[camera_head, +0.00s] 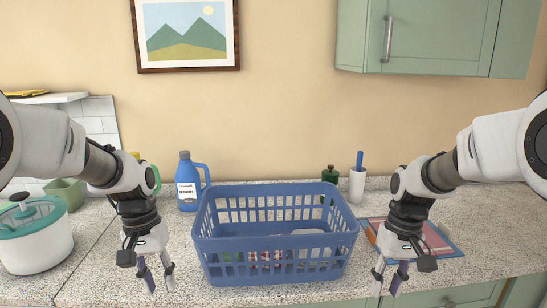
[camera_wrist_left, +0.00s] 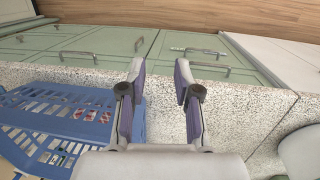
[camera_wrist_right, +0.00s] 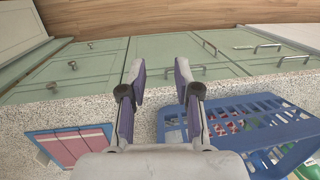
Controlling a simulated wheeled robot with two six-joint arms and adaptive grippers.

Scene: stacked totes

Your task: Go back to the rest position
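My left gripper (camera_head: 156,279) hangs pointing down over the counter, left of the blue basket (camera_head: 275,245). Its fingers (camera_wrist_left: 160,82) are spread apart with nothing between them in the left wrist view. My right gripper (camera_head: 390,279) hangs pointing down at the right of the basket. Its fingers (camera_wrist_right: 158,82) are also spread and empty in the right wrist view. Both grippers are apart from the basket. The basket stands upright on the counter with a red checked cloth (camera_head: 268,259) and other items inside, partly hidden by its walls.
A blue bottle (camera_head: 189,184) stands behind the basket at left. A white pot (camera_head: 34,240) sits at far left. A white holder with a blue handle (camera_head: 357,184) and a dark green bottle (camera_head: 329,174) stand behind. A flat blue-edged board (camera_head: 440,242) lies at right.

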